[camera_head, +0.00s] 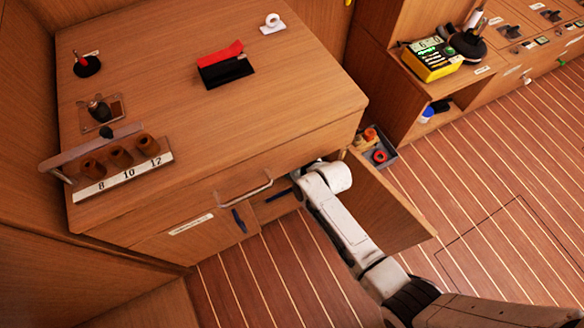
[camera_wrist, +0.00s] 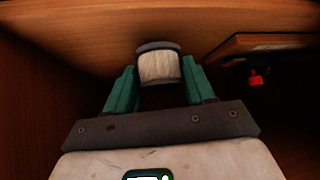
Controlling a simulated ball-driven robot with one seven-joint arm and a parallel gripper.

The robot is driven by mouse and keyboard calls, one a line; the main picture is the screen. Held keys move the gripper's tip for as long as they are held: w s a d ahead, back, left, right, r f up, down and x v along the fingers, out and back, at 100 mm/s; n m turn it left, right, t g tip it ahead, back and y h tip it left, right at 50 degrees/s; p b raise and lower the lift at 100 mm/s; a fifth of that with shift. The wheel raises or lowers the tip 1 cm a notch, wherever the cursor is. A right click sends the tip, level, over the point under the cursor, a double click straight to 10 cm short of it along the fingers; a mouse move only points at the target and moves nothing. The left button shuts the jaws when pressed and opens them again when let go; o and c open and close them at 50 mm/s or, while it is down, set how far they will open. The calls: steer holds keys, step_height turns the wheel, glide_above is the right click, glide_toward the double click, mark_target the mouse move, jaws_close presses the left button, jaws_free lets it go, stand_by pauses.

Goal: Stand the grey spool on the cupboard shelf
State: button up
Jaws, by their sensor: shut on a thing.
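The grey spool (camera_wrist: 159,66), with pale wound line and a dark grey rim, is between the green fingers of my gripper (camera_wrist: 160,78) in the wrist view. My gripper is shut on it, and its rim faces up in the picture. Wooden cupboard walls surround it. I cannot tell whether its base touches a surface. In the head view my arm reaches into the open cupboard under the counter, and the gripper and spool are hidden. The open cupboard door (camera_head: 390,205) stands right of my arm. The cupboard shelf cannot be clearly made out.
A wooden panel (camera_wrist: 265,42) juts in at the right of the wrist view, with a small red thing (camera_wrist: 256,78) below it. The counter (camera_head: 240,120) above bears a rack (camera_head: 115,175) and a red-black holder (camera_head: 226,68). A grey bin (camera_head: 376,155) stands behind the door.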

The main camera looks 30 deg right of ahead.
steer(key=shift+f, duration=0.75)
steer(key=shift+f+b, duration=0.2)
steer(key=shift+b, duration=0.2)
steer(key=o, duration=1.2)
steer(key=shift+c, duration=0.2)
steer(key=shift+r, duration=0.15)
steer(key=shift+s+r+p, duration=0.15)
steer(key=shift+r+p, duration=0.1)
steer(key=shift+p, duration=0.1)
steer(key=p+v, duration=0.4)
steer(key=v, duration=0.7)
steer(key=shift+s, duration=0.25)
